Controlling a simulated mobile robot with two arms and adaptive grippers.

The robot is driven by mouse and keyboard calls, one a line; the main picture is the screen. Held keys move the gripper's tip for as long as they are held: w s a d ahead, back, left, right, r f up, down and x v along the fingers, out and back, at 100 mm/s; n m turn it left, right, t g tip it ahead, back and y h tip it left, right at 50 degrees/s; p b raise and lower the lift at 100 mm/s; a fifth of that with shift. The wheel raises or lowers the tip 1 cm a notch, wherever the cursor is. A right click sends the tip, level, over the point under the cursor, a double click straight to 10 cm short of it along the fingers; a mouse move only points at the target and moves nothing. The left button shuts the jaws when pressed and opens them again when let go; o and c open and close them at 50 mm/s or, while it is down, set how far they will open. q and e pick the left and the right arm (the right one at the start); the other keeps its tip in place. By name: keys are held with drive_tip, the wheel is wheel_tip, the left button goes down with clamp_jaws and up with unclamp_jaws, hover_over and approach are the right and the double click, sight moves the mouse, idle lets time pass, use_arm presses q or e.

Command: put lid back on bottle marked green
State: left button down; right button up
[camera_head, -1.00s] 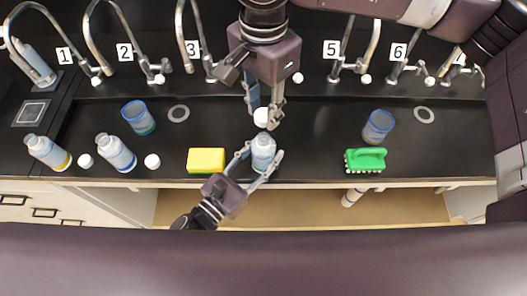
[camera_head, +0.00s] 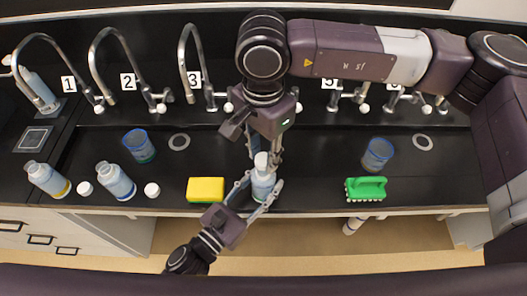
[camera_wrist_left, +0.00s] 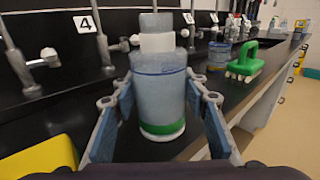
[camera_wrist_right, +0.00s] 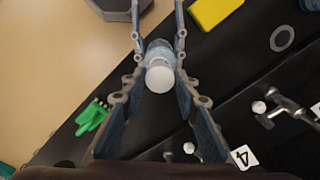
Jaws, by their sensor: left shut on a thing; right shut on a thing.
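The bottle marked green (camera_head: 263,186) stands upright near the counter's front edge. Its green band (camera_wrist_left: 162,131) shows low on its body in the left wrist view. My left gripper (camera_head: 262,192) is shut around the bottle's body from the front. My right gripper (camera_head: 266,158) comes down from above, shut on a white lid (camera_head: 261,160). The lid sits over the bottle's mouth in the left wrist view (camera_wrist_left: 157,42) and appears to touch the neck; I cannot tell whether it is threaded. The right wrist view shows the lid (camera_wrist_right: 159,76) between the fingertips.
A yellow sponge (camera_head: 206,188) lies left of the bottle, a green brush (camera_head: 366,189) right. Yellow-banded (camera_head: 47,178) and blue-banded (camera_head: 115,180) bottles stand open at left, beside loose lids (camera_head: 85,187) (camera_head: 152,189). Blue-rimmed cups (camera_head: 139,146) (camera_head: 379,154) stand farther back; taps line the rear.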

sight(263, 182)
drive_tip(key=shift+f, duration=0.85)
drive_tip(key=shift+f, duration=0.6)
